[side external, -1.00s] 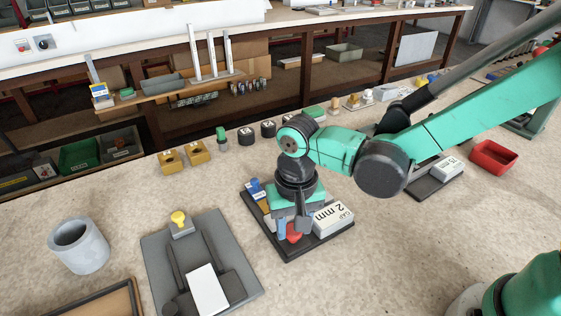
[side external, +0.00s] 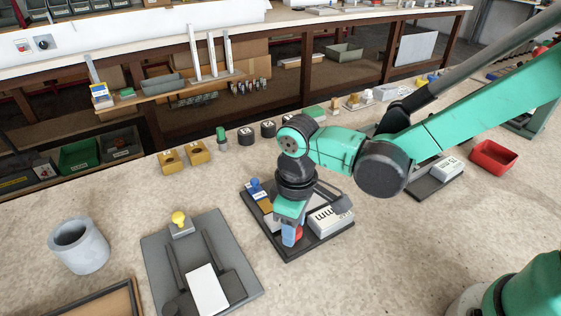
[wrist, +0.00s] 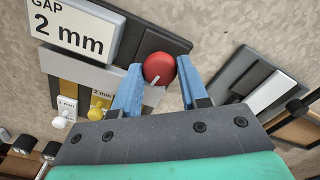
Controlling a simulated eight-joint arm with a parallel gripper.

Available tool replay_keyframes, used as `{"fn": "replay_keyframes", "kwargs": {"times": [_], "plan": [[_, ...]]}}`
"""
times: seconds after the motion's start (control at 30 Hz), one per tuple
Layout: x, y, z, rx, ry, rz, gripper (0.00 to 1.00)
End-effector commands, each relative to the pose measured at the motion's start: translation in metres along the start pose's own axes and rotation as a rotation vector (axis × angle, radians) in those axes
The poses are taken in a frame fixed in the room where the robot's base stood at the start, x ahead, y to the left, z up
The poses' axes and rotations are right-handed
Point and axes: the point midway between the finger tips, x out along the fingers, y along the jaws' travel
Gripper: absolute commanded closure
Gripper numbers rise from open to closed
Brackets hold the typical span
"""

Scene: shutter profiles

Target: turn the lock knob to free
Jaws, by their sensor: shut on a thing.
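The red lock knob (wrist: 159,69) has a white pointer line, which points down and slightly left in the wrist view. It sits on the dark fixture base (side external: 290,254), beside the white block marked "GAP 2 mm" (wrist: 75,28). My gripper (wrist: 160,75) has its blue fingers on either side of the knob and is shut on it. In the side view my gripper (side external: 294,235) points down at the fixture, and only a little of the red knob (side external: 299,232) shows behind a blue finger.
Small white (wrist: 60,122) and yellow (wrist: 96,114) knobs stand by "1 mm" and "2 mm" labels. A grey fixture (side external: 160,250) with a white block lies left of mine. A grey cup (side external: 79,246) stands farther left. A red bin (side external: 493,157) is at the right.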

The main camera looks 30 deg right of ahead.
Motion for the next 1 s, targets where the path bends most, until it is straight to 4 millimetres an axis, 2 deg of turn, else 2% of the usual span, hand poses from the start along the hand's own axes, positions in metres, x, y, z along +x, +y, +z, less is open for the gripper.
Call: {"fn": "replay_keyframes", "kwargs": {"times": [0.37, 0.9, 0.93, 1.0], "plan": [[0.0, 0.0001, -0.0001, -0.16, 0.0, 0.001, 1.0], [0.0, 0.0001, -0.0001, -0.185, 0.0, 0.001, 1.0], [0.0, 0.0001, -0.0001, -0.185, 0.0, 0.001, 0.58], [0.0, 0.0001, 0.0, -0.185, 0.0, 0.001, 0.39]]}}
